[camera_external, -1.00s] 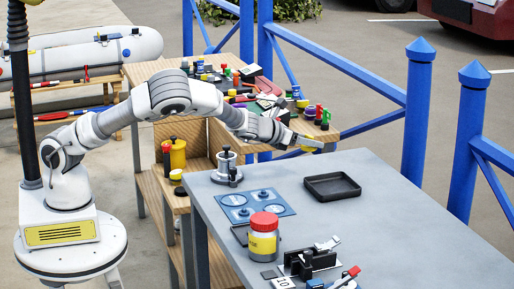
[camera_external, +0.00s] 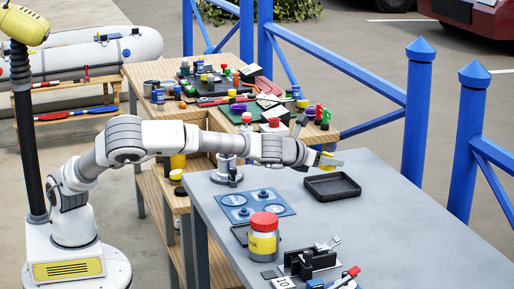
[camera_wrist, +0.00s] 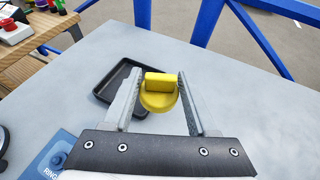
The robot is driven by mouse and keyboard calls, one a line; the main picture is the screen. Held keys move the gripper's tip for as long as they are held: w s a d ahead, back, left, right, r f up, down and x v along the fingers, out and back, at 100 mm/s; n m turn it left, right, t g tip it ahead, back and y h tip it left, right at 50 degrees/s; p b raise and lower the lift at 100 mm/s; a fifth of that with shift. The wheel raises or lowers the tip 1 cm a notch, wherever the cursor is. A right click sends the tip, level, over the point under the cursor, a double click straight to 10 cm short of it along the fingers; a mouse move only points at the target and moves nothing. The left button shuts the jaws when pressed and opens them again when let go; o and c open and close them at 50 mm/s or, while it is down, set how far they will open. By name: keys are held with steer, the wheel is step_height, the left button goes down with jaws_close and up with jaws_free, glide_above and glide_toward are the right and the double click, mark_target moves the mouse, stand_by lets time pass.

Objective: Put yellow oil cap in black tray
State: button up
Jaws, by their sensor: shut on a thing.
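The yellow oil cap (camera_wrist: 159,94) is held between the two fingers of my gripper (camera_wrist: 158,88) in the wrist view. In the external view the yellow cap (camera_external: 326,158) shows at the tip of my gripper (camera_external: 328,161), above the grey table. The black tray (camera_external: 332,186) lies empty on the grey table, just below and beside the gripper in the picture. In the wrist view the black tray (camera_wrist: 104,92) is partly hidden behind the left finger and the cap. The cap is above the table, near the tray's far edge in the external view.
The grey table (camera_external: 380,230) holds a blue panel (camera_external: 252,205), a red-lidded jar (camera_external: 263,240) and a black clamp-like fixture (camera_external: 305,262) in front. A wooden bench (camera_external: 150,75) with several small items stands behind. Blue railing (camera_external: 418,110) runs behind the table. The table right of the tray is clear.

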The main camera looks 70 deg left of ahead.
steer(key=shift+s+d+f, duration=0.1)
steer(key=shift+d, duration=0.2)
steer(key=b, duration=0.3)
glide_above(332, 189)
step_height(332, 189, down, 7)
steer(key=shift+d+r, duration=0.15)
steer(key=shift+r, duration=0.05)
steer(key=shift+f+b, duration=0.95)
steer(key=shift+f, duration=1.1)
steer(key=shift+f, duration=0.15)
steer(key=o, duration=1.3)
